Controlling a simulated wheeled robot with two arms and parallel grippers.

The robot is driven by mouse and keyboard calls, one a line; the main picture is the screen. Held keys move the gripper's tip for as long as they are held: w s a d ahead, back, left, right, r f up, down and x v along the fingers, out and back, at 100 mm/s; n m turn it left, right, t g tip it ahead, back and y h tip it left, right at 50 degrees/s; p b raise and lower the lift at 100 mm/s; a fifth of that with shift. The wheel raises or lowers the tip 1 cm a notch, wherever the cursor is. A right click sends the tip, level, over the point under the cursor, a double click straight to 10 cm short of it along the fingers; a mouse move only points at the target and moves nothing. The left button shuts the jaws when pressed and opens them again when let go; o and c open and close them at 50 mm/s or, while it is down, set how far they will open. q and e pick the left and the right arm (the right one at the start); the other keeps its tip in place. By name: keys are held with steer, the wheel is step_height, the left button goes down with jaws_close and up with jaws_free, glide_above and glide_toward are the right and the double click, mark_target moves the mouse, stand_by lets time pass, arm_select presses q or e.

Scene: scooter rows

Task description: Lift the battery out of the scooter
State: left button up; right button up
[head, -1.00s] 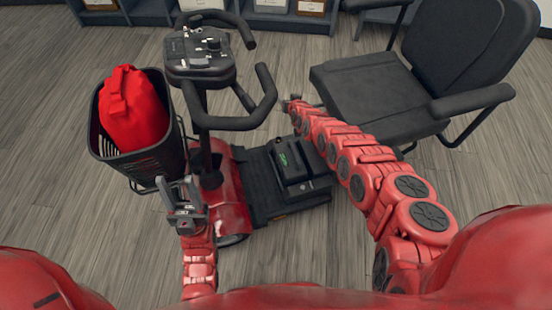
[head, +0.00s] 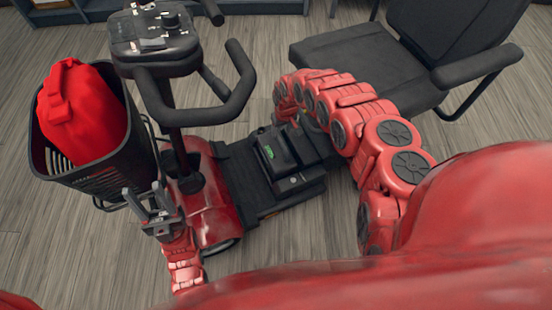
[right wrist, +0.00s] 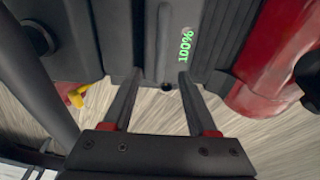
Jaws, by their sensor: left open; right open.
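The scooter (head: 210,205) has a red front body, a dark tiller and a flat black deck. The black battery (head: 280,162), a box with a small green display, sits on that deck. In the right wrist view the battery (right wrist: 170,45) shows its green "100%" readout. My right gripper (right wrist: 158,74) is open, its fingertips apart at the battery's near edge with nothing held; I cannot tell if they touch it. In the head view my right arm hides most of that hand. My left gripper (head: 153,208) is open and empty, beside the scooter's red front and below the basket.
A black basket (head: 115,178) holding a red bag (head: 80,112) hangs at the scooter's front. The handlebar (head: 235,95) rises left of the battery. The scooter's black seat (head: 360,75) stands behind my right arm. The wooden floor (head: 60,240) is clear at the lower left.

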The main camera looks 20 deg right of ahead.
mark_target(281, 141)
steer(key=shift+w+f+b, duration=0.15)
steer(key=shift+f+b, duration=0.1)
steer(key=shift+f, duration=0.55)
steer(key=shift+w+f+b, duration=0.15)
steer(key=shift+f+b, duration=0.1)
steer(key=shift+f, duration=0.5)
step_height(281, 141, down, 6)
steer(key=b, duration=0.3)
steer(key=shift+a+r+b, duration=0.15)
steer(key=shift+r+b, duration=0.05)
steer(key=shift+b, duration=0.2)
steer(key=shift+r, duration=0.15)
steer(key=shift+c, duration=0.5)
jaws_close()
steer(key=shift+r, duration=0.1)
